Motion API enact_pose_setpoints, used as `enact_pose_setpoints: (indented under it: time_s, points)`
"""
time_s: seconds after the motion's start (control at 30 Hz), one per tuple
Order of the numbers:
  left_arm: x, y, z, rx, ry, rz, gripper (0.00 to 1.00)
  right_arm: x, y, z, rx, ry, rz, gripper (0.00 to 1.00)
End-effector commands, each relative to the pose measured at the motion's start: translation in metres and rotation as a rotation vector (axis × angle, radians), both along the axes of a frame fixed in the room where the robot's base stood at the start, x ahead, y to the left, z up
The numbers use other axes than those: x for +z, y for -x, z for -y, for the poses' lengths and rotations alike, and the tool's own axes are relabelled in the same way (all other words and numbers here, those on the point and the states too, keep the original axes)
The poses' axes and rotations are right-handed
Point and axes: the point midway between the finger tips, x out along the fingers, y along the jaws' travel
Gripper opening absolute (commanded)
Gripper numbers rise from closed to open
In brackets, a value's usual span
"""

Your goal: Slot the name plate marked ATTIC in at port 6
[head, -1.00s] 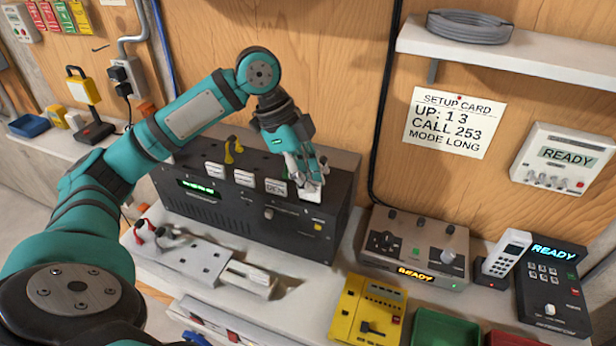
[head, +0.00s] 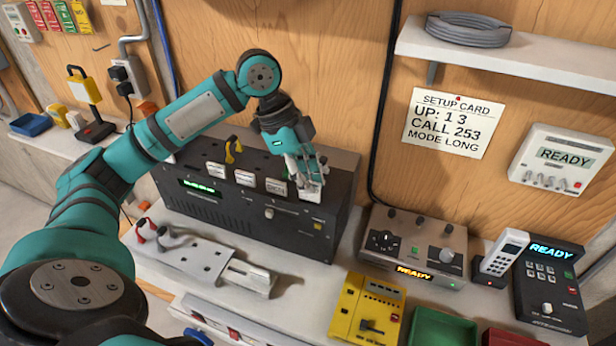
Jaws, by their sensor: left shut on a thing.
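A long black panel unit (head: 245,215) stands on the bench against the wooden wall. Several white plates sit in a row along its top edge, such as the one at the left end (head: 215,169) and one further right (head: 276,187); their lettering is too small to read surely. My left gripper (head: 308,177) is over the right end of this row, fingers pointing down, shut on a white name plate (head: 310,193). The plate is at the unit's top edge; its marking is hidden or unreadable, and I cannot tell how deep it sits. My right gripper is out of view.
In front lies a grey bracket-like tray (head: 205,258). To the right are a grey control box (head: 415,245), a yellow device (head: 368,310), a handset (head: 503,253) and a green bin (head: 443,328). A shelf (head: 510,55) juts out above.

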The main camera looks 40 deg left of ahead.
Motion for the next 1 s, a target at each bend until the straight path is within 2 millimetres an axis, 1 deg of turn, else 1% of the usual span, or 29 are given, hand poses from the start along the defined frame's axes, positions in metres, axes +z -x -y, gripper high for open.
enact_pose_setpoints:
  time_s: [0.73,1.0]
  points:
    - [-0.0018,0.0,0.0,0.001,-0.001,-0.002,0.0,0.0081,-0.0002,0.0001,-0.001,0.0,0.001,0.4]
    - [-0.0028,-0.0001,0.0,0.0,0.0,0.0,0.0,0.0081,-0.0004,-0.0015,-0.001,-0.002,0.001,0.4]
